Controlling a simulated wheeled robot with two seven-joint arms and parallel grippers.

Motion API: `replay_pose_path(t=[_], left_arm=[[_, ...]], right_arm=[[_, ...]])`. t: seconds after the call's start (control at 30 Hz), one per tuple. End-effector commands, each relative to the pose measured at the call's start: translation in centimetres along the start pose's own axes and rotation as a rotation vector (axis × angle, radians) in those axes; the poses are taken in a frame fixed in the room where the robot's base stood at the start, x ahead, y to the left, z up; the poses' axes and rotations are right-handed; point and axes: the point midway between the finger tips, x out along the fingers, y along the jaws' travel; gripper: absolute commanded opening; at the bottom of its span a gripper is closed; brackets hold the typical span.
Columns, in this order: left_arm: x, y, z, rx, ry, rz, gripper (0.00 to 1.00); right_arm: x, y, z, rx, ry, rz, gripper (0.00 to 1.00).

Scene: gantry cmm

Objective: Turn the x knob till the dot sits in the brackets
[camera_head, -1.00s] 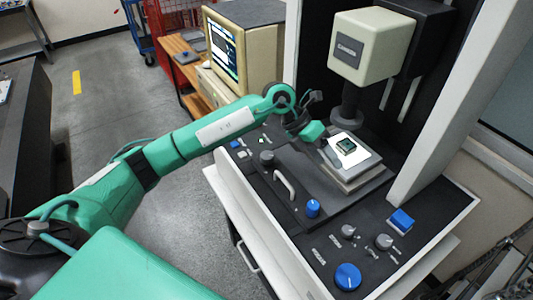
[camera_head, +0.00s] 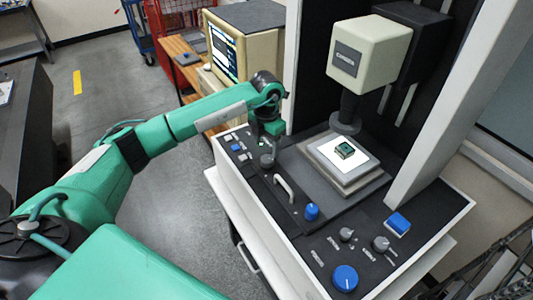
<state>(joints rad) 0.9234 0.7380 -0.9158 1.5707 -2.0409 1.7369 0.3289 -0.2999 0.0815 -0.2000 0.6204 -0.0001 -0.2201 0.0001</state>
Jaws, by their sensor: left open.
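My left gripper (camera_head: 267,146) points down over the left end of the black control panel (camera_head: 250,172), directly above or around a dark knob (camera_head: 267,160). Its fingers are small and dark, and I cannot tell whether they touch the knob. A small blue knob (camera_head: 311,211), a large blue knob (camera_head: 345,278) and two grey knobs (camera_head: 346,234) (camera_head: 381,244) sit further right on the panel. Labels are too small to read, so I cannot tell which is the x knob. The monitor screen (camera_head: 222,52) is lit, but no dot or brackets can be made out. My right gripper is not in view.
A stage (camera_head: 345,181) carries a white plate with a small green part (camera_head: 343,150). The cream measuring head (camera_head: 370,50) hangs above it. A pale handle (camera_head: 284,186) rises from the panel near the gripper. A white upright (camera_head: 440,110) stands at the right.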

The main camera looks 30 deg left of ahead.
Motion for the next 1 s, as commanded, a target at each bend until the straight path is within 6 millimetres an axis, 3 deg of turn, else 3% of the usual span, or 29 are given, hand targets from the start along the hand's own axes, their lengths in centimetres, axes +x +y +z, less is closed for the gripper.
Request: replay_pose_path(t=[0.3, 0.73, 0.97, 1.0], left_arm=[[5.1, -0.1, 0.0, 0.000, 0.001, -0.002, 0.61], [6.3, 0.0, 0.0, 0.001, -0.001, -0.001, 0.61], [6.2, 0.0, 0.0, 0.001, -0.001, -0.001, 0.18], [6.2, 0.0, 0.0, 0.001, -0.001, -0.001, 0.16]], right_arm=[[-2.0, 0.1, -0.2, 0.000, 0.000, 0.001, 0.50], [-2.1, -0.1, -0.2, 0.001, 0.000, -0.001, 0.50], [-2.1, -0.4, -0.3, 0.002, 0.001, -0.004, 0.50], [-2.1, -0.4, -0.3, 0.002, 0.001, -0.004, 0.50]])
